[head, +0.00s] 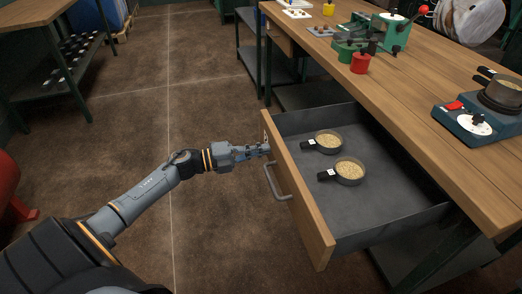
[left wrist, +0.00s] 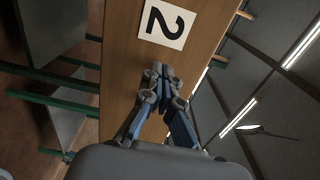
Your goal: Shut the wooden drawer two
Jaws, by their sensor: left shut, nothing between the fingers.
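The wooden drawer two (head: 298,195) stands pulled far out from under the workbench, its wooden front facing left. A grey bar handle (head: 274,182) is on that front. In the left wrist view the drawer front (left wrist: 121,70) fills the middle and carries a white label with a black 2 (left wrist: 165,24). My left gripper (head: 266,149) is at the outer face of the front, near its far end and above the handle. Its fingers (left wrist: 163,72) are shut and empty, just below the label in the wrist view. I cannot tell whether they touch the wood. My right gripper is out of view.
Two small pans of grain (head: 349,171) (head: 328,141) lie in the open drawer. The wooden bench top (head: 420,105) holds a blue scale (head: 478,125), a green device (head: 394,32) and a red container (head: 360,63). The floor left of the drawer is clear.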

